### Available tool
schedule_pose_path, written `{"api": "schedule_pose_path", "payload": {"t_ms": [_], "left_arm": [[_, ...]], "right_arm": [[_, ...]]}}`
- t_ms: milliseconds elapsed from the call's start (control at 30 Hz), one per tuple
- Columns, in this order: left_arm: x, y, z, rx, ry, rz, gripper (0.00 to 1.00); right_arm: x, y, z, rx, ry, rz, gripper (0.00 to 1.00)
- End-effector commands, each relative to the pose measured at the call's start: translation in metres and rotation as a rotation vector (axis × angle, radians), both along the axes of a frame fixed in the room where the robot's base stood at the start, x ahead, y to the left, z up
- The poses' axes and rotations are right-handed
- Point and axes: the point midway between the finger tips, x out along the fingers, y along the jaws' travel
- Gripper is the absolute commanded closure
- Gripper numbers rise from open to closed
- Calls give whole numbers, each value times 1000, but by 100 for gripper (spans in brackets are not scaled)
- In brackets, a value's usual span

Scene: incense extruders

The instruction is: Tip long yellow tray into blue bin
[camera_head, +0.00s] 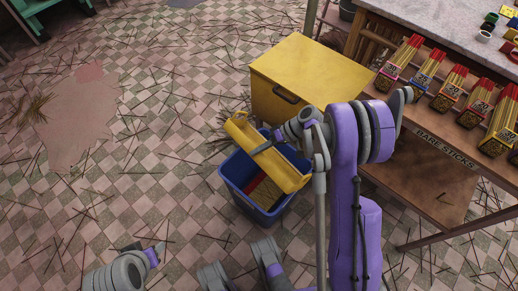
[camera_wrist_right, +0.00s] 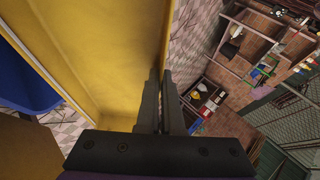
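The long yellow tray (camera_head: 289,176) is tilted steeply over the blue bin (camera_head: 233,179) in the head view. My right gripper (camera_head: 262,148) is shut on the tray's wall near the middle of its length. In the right wrist view the tray (camera_wrist_right: 100,60) fills the left half, and its edge runs between the dark fingers (camera_wrist_right: 163,100). The bin (camera_wrist_right: 25,80) shows at the left there. Red and yellowish sticks (camera_head: 265,193) lie inside the bin, partly hidden by the tray. My left gripper (camera_head: 158,249) is low at the left, away from the bin; its opening is unclear.
A yellow box (camera_head: 310,70) with a dark handle stands right behind the bin. A wooden rack (camera_head: 425,190) with several bundles of red-tipped sticks stands at the right. Thin loose sticks are scattered over the checkered floor (camera_head: 150,160), which is otherwise open at the left.

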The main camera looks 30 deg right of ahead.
Motion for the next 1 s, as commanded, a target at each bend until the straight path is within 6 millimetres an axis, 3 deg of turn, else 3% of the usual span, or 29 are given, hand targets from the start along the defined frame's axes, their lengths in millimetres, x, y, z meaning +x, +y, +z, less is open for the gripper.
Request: {"api": "schedule_pose_path", "payload": {"t_ms": [267, 500, 700, 1000], "left_arm": [[-2, 0, 32, 0, -11, 0, 50], [-3, 0, 53, 0, -18, 0, 50], [-3, 0, 55, 0, -19, 0, 50], [-3, 0, 55, 0, -19, 0, 50]], "right_arm": [[-1, 2, 15, -239, -64, 3, 100], [-1, 4, 26, -550, -146, 5, 100], [0, 2, 30, -751, -196, 1, 100], [0, 0, 31, -793, -206, -2, 100]]}}
